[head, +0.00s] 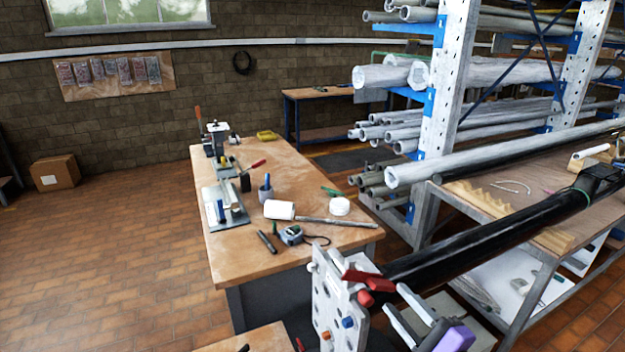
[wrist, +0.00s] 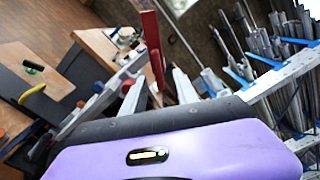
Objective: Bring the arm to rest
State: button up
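My gripper (head: 394,298), with its purple body, is at the lower right of the head view. In the wrist view the fingers of my gripper (wrist: 157,78) reach away from the purple body, also apart. In the head view red clamp handles (head: 366,278) sit close by the fingertips, on a pale perforated plate (head: 336,302). I cannot tell whether the fingers touch the handles. A long black tube (head: 490,236) runs from behind the plate toward the right.
A wooden workbench (head: 232,262) with tools, a white roll (head: 279,210) and a tape measure (head: 291,235) stands beyond the plate. A pipe rack (head: 446,95) and a metal-framed table (head: 537,262) fill the right side.

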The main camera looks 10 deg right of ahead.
jog(key=s+d+f+n+t+h+b, duration=0.1)
jog(key=s+d+f+n+h, duration=0.15)
jog(key=s+n, duration=0.2)
jog(key=s+d+f+n+h+b, duration=0.1)
jog(key=s+d+n+h, duration=0.2)
jog(key=s+h, duration=0.15)
jog(key=s+a+f+n+g+b, duration=0.1)
jog(key=s+n, duration=0.3)
jog(key=s, duration=0.6)
jog(key=s+a+f+n+g+y+b, duration=0.1)
jog(key=s+a+f+n, duration=0.3)
jog(key=s, duration=0.6)
jog(key=s+a+f+n+g+b, duration=0.1)
jog(key=s+a+f+n+b, duration=0.1)
jog(key=s, duration=0.8)
jog(key=shift+a+f+n+y+b, duration=0.15)
jog(key=shift+f+n+y+b, duration=0.45)
jog(key=shift+n, duration=0.65)
